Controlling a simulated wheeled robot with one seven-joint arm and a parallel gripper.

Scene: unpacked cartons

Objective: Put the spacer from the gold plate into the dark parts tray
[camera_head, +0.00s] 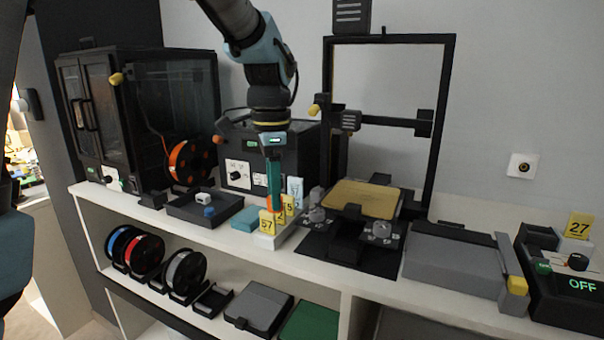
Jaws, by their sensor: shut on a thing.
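The gold plate (364,198) is the bed of the open-frame printer, and its surface looks bare. The dark parts tray (192,217) lies on the shelf left of centre, with a small white block (203,198) and a small blue piece (209,211) in it. My gripper (273,204) points down between the tray and the plate, right of the tray. Its teal fingers are shut on the spacer; a bit of orange (272,205) shows at the tips, mostly hidden behind yellow number cards. I cannot make out the spacer's shape.
Yellow number cards (267,223) on a white base stand at the gripper's tips, with a pale blue card (295,188) behind. A teal block (247,219) lies between tray and cards. A dark control box (238,172) stands behind. The printer frame (441,110) rises at right.

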